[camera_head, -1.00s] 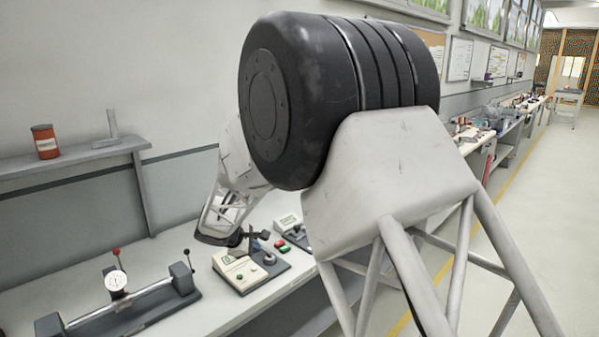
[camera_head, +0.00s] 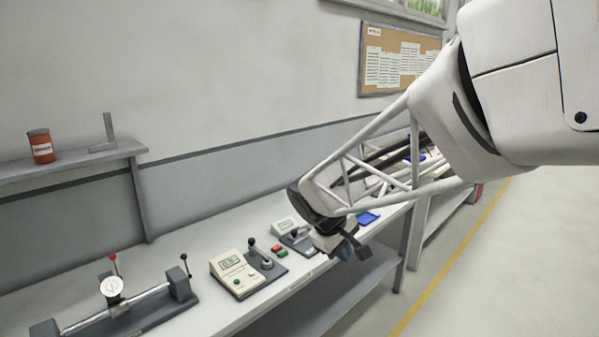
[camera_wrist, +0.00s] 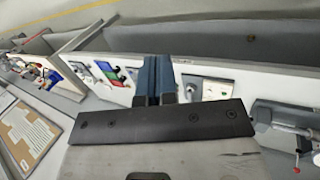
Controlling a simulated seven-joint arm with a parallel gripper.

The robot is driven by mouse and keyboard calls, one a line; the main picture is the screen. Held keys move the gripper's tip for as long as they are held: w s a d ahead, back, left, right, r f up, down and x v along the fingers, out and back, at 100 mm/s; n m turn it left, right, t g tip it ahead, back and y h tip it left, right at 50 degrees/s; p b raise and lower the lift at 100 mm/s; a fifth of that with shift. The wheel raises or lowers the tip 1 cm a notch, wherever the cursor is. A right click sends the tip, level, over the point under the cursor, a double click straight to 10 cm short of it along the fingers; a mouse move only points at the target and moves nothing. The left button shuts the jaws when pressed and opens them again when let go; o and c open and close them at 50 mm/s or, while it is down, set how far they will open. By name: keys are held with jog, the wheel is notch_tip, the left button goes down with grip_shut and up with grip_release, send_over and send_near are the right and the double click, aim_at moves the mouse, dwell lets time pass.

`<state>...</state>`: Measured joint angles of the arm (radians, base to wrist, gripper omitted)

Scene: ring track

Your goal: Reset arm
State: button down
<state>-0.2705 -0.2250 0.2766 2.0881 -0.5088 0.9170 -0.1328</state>
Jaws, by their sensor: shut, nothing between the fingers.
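My gripper (camera_head: 345,249) hangs at the end of my white lattice arm link, in front of the bench's front edge in the head view. It is above floor level and holds nothing. In the wrist view its two blue-grey fingers (camera_wrist: 157,75) lie together, shut and empty, pointing towards the bench. They overlap the bench edge in that picture; I cannot tell any contact. My arm comes in from the upper right of the head view.
The workbench (camera_head: 215,242) runs along the wall. It carries a meter box (camera_head: 237,272), a lever device (camera_head: 265,260) and a dial gauge on a rail (camera_head: 113,288). A red can (camera_head: 41,146) stands on a shelf (camera_head: 85,157). The floor (camera_head: 520,260) at the right is clear.

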jog(key=s+d+m+y, duration=0.2)
jog(key=s+d+m, duration=0.2)
jog(key=s, duration=0.9)
jog(key=s+d+m+y, duration=0.2)
jog(key=s+d+m, duration=0.2)
jog(key=s, duration=1)
jog(key=shift+d+r, duration=0.35)
jog(key=shift+d, duration=0.15)
